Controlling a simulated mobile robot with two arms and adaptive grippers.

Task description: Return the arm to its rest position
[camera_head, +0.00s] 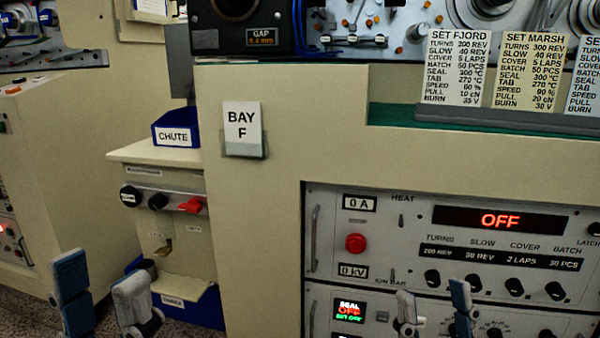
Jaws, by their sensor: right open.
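My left gripper (100,276) is at the lower left, its two grey-blue fingers pointing up and spread apart with nothing between them. It shows in front of the floor and the narrow cabinet (165,172). My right gripper (431,294) is at the bottom right of the middle, open and empty, in front of the lower control panel. Only the fingers of both grippers show; the arms behind them are below the picture. I cannot tell how far the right fingers are from the panel knobs.
A beige bench front with a BAY F sign (243,126) fills the middle. A control panel (350,283) has knobs, a red button (356,243) and a display (500,219) reading OFF. A blue CHUTE bin (177,128) sits on the cabinet. Setting cards (457,55) stand upper right.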

